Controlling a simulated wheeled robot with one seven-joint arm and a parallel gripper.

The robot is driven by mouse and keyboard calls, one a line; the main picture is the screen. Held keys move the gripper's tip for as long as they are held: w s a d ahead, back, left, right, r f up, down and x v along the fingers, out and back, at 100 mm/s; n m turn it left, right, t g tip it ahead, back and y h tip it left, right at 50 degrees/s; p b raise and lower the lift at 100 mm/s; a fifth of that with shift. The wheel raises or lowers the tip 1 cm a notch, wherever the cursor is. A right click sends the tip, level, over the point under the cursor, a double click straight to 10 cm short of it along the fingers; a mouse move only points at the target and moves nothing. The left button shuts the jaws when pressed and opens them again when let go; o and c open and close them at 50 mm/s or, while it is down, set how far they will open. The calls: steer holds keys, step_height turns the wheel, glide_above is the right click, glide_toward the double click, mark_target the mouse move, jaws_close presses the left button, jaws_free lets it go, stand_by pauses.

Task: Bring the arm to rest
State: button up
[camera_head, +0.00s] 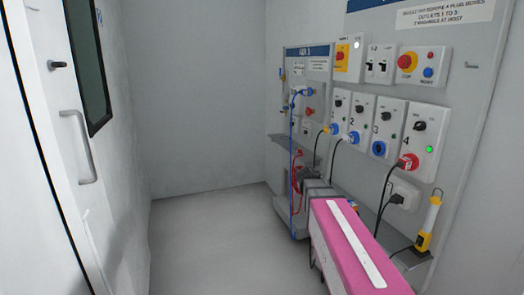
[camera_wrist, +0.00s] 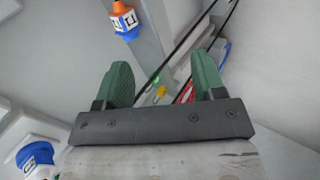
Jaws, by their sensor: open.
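In the wrist view, my gripper (camera_wrist: 163,88) shows its two green fingers spread apart, with nothing between them. Behind the gap, black cables, a small yellow part and a red part show, apart from the fingers as far as I can tell. In the head view, the pink and white body in front of the panel (camera_head: 350,245) looks like part of my arm, reaching in from the lower right. My fingers cannot be made out in the head view.
A grey wall panel (camera_head: 465,110) carries outlets, switches and plugs, including a red plug (camera_head: 408,162) with a black cable. A door with a handle (camera_head: 85,148) stands left. The floor (camera_head: 205,235) between is clear.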

steer(key=s+a+f+m+g+y, duration=0.1)
steer(key=s+a+f+y, duration=0.2)
steer(key=s+f, duration=0.5)
steer(key=s+a+f+m+g+y, duration=0.2)
steer(key=s+a+f+y, duration=0.2)
steer(key=s+a+f, duration=0.2)
steer(key=s+f, duration=0.2)
steer(key=s, duration=0.1)
steer(key=shift+s, duration=0.2)
